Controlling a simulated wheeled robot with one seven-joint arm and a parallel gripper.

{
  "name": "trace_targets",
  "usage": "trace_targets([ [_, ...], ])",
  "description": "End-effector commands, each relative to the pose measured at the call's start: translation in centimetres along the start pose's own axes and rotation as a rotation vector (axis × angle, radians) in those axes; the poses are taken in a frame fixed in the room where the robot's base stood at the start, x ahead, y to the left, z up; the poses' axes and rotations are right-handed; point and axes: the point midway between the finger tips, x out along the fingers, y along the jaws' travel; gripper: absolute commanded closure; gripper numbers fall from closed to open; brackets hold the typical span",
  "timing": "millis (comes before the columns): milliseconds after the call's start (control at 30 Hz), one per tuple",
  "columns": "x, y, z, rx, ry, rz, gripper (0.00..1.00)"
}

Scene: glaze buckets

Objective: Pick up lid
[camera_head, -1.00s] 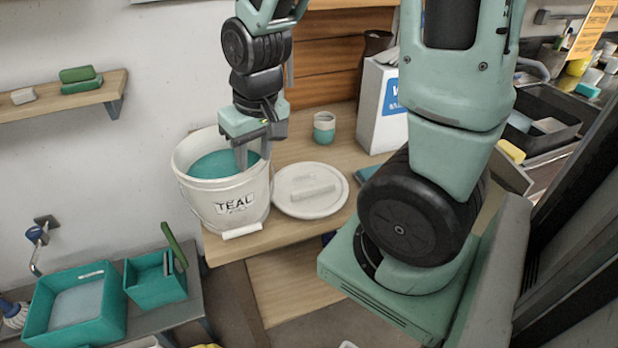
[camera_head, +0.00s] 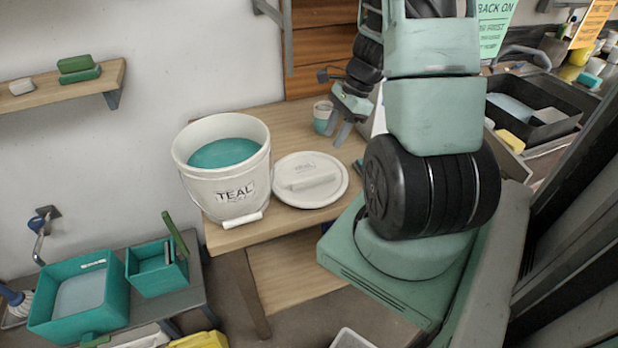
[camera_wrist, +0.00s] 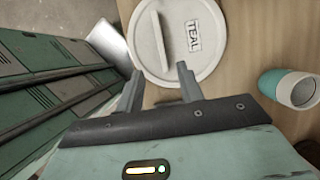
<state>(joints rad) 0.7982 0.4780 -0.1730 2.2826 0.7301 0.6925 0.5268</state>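The white round lid (camera_head: 329,195) lies flat on the wooden table, to the right of the bucket. It has a raised bar handle (camera_head: 308,182) across it. In the wrist view the lid (camera_wrist: 205,60) shows just beyond my fingertips, with its handle (camera_wrist: 159,42) and a label reading TEAL. The white TEAL bucket (camera_head: 205,202) stands uncovered with teal glaze inside. My gripper (camera_head: 340,135) is above the table near the back right of the lid. It also shows in the wrist view (camera_wrist: 160,75), fingers apart, with nothing between them.
A white and teal cup (camera_head: 321,118) stands behind the lid, close to my gripper; it shows at right in the wrist view (camera_wrist: 282,85). Teal bins (camera_head: 105,310) stand lower left. The table (camera_head: 285,225) is bare in front of the lid.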

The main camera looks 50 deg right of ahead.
Motion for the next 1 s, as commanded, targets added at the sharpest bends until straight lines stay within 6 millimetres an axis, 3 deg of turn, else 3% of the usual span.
trace_targets([
  [300,6.4,0.1,0.0,0.0,-0.001,0.004,0.63],
  [667,9.2,0.1,0.0,-0.003,0.0,0.003,0.63],
  [1000,13.2,0.0,-0.1,-0.004,0.001,0.002,0.63],
])
